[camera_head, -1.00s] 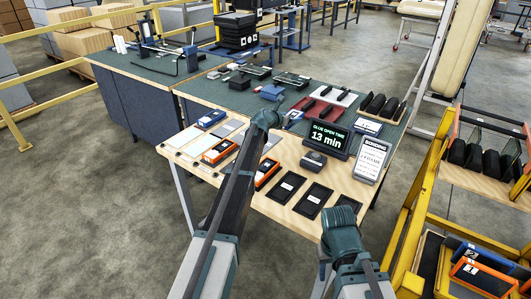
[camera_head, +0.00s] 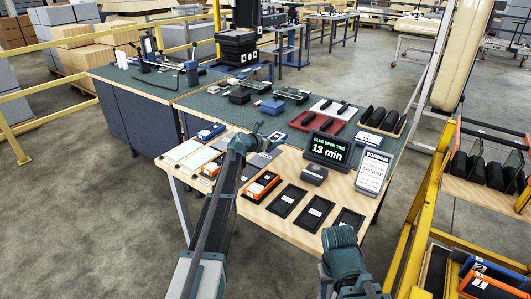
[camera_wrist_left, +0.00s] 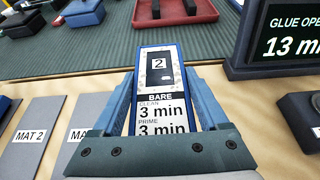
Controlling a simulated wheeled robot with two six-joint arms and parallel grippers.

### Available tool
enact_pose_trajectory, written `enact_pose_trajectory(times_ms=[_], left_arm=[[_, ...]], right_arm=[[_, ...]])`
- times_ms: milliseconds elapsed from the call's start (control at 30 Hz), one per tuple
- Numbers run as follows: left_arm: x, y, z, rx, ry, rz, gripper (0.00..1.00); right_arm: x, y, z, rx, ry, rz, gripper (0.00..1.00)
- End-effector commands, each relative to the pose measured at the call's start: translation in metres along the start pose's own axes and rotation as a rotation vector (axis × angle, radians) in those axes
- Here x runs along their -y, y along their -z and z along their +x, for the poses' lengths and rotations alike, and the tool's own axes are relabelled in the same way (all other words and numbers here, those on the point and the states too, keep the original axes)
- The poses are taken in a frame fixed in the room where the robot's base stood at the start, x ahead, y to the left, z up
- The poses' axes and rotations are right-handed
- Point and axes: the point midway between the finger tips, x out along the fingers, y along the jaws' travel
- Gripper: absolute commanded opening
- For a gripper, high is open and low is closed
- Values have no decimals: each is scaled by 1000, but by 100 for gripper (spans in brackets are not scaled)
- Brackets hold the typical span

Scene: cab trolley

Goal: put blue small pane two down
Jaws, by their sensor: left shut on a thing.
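My left gripper (camera_wrist_left: 160,84) is shut on the blue small pane two (camera_wrist_left: 159,64), a blue-framed piece with a "2" and a label reading "BARE", clean 3 min, prime 3 min. In the head view my left gripper (camera_head: 262,130) hangs over the wooden bench, left of the glue timer; its jaws and the pane are too small to make out well there. Grey mat 2 (camera_wrist_left: 30,135) lies at the left in the wrist view, with another labelled grey mat beside it, partly hidden by the gripper. My right arm is at lower right in the head view, its fingers hidden.
A "13 min" glue timer (camera_head: 328,149) and a bonding sign (camera_head: 373,171) stand on the bench's right side. An orange pane (camera_head: 261,186) and black labelled mats (camera_head: 315,212) line the front. A red tray (camera_head: 316,122) lies behind. A yellow-railed trolley (camera_head: 409,225) stands at right.

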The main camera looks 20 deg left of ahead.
Motion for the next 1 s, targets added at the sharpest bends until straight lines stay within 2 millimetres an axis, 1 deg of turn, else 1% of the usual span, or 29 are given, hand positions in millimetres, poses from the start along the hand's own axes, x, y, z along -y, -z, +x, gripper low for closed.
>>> enact_pose_trajectory(times_ms=[33,100,400,533,600,767,833,1000], left_arm=[[-2,5,-8,1,-1,-1,0],[-5,7,-13,1,-1,-1,0],[-8,10,-19,0,-1,0,0],[-12,16,-30,1,-1,-1,0],[-11,28,-23,1,1,0,0],[-12,47,-15,1,0,0,0],[-12,50,-14,1,0,0,0],[-12,47,-15,1,0,0,0]], right_arm=[[0,0,1,0,0,0,50],[0,0,2,0,0,0,50],[0,0,2,0,0,0,50],[0,0,4,0,0,0,50],[2,1,17,0,0,0,50],[4,2,38,0,0,0,50],[4,2,41,0,0,0,50],[4,2,38,0,0,0,50]])
